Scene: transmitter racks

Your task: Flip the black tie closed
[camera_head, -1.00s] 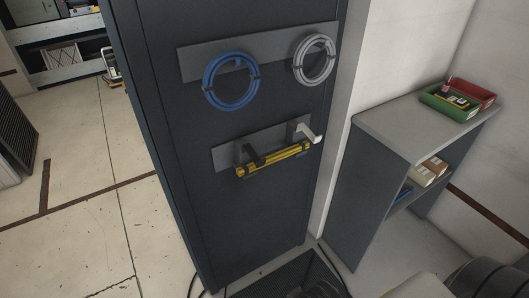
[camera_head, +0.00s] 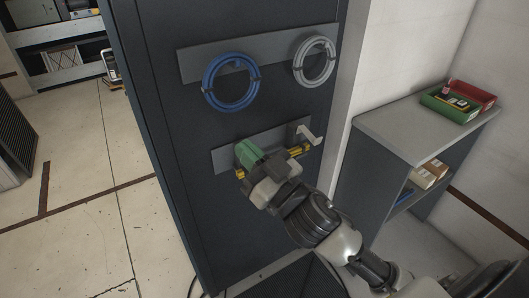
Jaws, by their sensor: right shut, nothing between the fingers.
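My right gripper (camera_head: 248,152) has green fingers, and they are shut at the left part of the yellow bar (camera_head: 299,151) on the dark cabinet side. The gripper and wrist cover most of the bar. The black piece that stood up from the bar's left part is hidden behind the gripper, so I cannot tell whether it is open or closed, or touched. Small black ties also wrap the blue coil (camera_head: 206,92) above. My left gripper is not in view.
The blue coil and a grey coil (camera_head: 299,62) hang on the upper plate (camera_head: 275,46). A white hook (camera_head: 309,135) sticks out right of the gripper. A grey shelf (camera_head: 385,135) with green and red trays stands at the right.

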